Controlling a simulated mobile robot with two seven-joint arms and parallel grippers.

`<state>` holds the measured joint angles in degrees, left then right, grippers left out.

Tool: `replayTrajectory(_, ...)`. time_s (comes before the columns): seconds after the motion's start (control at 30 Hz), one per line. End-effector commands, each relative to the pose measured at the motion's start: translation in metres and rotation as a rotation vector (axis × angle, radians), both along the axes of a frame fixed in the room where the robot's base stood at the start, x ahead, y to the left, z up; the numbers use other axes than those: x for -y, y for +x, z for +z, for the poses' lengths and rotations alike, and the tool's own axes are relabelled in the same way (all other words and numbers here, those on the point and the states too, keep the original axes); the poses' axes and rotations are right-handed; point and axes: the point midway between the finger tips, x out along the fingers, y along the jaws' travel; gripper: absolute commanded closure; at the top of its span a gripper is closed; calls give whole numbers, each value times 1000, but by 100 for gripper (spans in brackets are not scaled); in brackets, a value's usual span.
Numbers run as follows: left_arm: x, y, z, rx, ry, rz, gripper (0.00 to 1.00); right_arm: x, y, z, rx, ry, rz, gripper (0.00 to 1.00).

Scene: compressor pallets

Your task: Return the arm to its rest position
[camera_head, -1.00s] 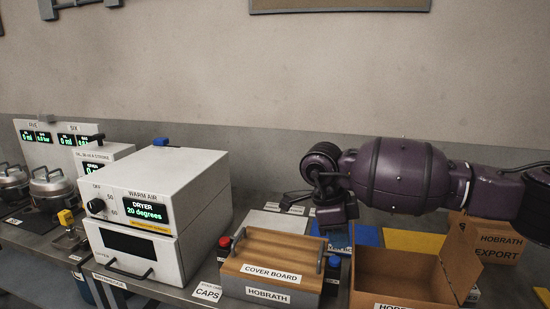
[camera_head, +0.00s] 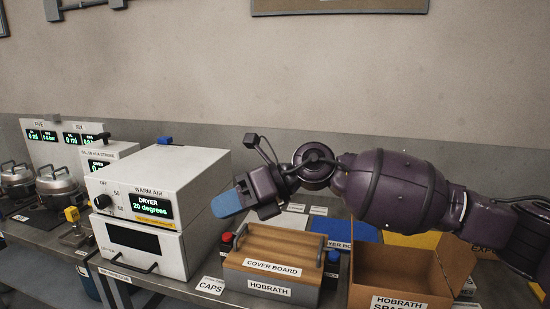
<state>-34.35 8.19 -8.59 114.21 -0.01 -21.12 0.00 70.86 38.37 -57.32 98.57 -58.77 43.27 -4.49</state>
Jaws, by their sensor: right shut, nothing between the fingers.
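My right arm comes in from the right edge, purple and black, and reaches left over the bench in the head view. Its gripper (camera_head: 228,203) points left and a little down, with blue fingertips closed together and nothing held. It hangs in front of the right side of the white dryer and above the left end of the wooden cover board (camera_head: 278,250). I cannot tell the exact gap to the dryer. My left arm is not in view.
An open cardboard box (camera_head: 400,272) marked HOBRATH sits below the forearm. Red and blue caps (camera_head: 227,238) flank the cover board. Pots (camera_head: 58,182) stand far left.

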Motion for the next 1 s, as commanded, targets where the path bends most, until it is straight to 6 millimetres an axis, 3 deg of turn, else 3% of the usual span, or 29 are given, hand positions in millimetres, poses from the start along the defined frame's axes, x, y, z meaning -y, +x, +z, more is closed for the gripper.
replayTrajectory(0.1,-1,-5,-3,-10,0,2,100,-10,-3,21,-213,270,-101,100)
replayTrajectory(0.23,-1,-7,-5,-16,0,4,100,0,9,34,-452,517,-234,100)
replayTrajectory(0.37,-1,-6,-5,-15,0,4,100,22,27,31,-681,712,-372,100)
replayTrajectory(0.47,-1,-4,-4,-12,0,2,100,44,41,18,-852,837,-482,100)
replayTrajectory(0.57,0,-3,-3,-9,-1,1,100,69,54,-2,-1016,944,-591,100)
replayTrajectory(0.77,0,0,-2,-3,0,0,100,124,68,-63,-1318,1121,-810,100)
replayTrajectory(1.0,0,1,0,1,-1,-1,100,190,57,-153,-1635,1285,-1056,100)
